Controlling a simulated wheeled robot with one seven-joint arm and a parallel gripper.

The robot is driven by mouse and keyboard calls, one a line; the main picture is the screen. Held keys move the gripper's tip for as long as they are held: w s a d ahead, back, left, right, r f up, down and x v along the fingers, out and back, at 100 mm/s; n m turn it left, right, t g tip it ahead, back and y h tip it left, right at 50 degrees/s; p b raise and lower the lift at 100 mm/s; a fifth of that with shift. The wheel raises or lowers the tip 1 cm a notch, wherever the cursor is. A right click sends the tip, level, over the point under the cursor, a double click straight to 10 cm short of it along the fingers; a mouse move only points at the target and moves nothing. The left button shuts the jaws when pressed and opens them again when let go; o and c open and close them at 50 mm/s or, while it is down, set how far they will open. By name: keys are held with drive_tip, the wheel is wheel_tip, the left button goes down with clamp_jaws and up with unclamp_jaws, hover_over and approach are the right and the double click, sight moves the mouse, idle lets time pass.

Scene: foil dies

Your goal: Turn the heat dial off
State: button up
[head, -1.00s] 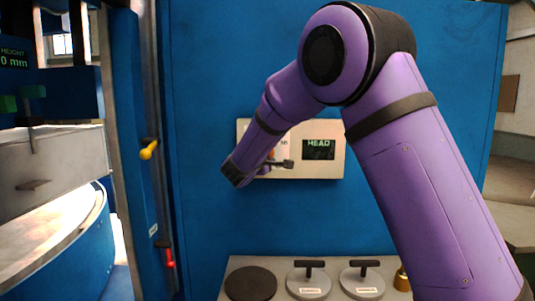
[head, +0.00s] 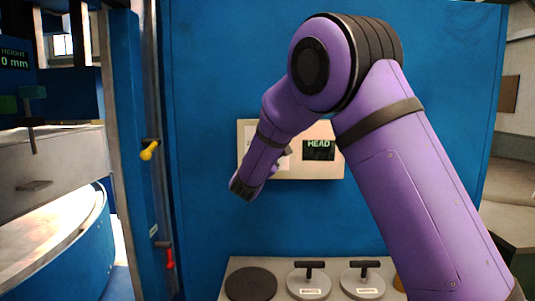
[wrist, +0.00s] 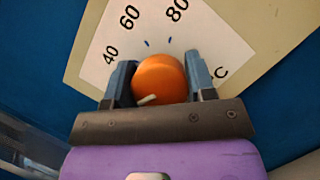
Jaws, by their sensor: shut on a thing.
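The heat dial (wrist: 160,72) is an orange round knob on a white plate (wrist: 110,50) marked 40, 60, 80 and C in the wrist view. A short white mark shows on the knob's lower left, on the side away from the numbers. My gripper (wrist: 158,66) has one blue-grey finger on each side of the knob and is shut on it. In the head view the plate sits on a pale panel (head: 323,170) on the blue wall. My arm hides the dial there, and most of my gripper.
A screen reading HEAD (head: 319,150) is right of the plate. Below is a grey shelf (head: 235,268) with a dark disc (head: 251,284) and two handled discs (head: 309,283). A yellow lever (head: 149,150) and a red lever (head: 169,257) are at left.

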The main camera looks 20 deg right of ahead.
drive_tip(key=shift+f, duration=0.1)
idle(0.3)
drive_tip(key=o, duration=0.9)
drive_tip(key=v, duration=1)
drive_tip(key=shift+s+a+f, duration=0.1)
drive_tip(key=shift+s+a, duration=0.15)
drive_tip(key=shift+s, duration=0.05)
drive_tip(key=s+d+r+m+g, duration=0.2)
drive_tip(key=s+d+m+g, duration=1.05)
drive_tip(key=s+d, duration=0.7)
drive_tip(key=s+a+m+y, duration=0.2)
drive_tip(key=s+y, duration=0.2)
drive_tip(key=s, duration=0.3)
drive_tip(key=s+a+f+m+y, duration=0.1)
drive_tip(key=s+a+m+y, duration=0.1)
drive_tip(key=s, duration=0.4)
drive_tip(key=s+a+m+y, duration=0.3)
drive_tip(key=s+y, duration=0.2)
drive_tip(key=s, duration=0.2)
drive_tip(key=shift+s+f+y, duration=0.25)
drive_tip(key=shift+s+y, duration=0.1)
drive_tip(key=shift+y, duration=0.05)
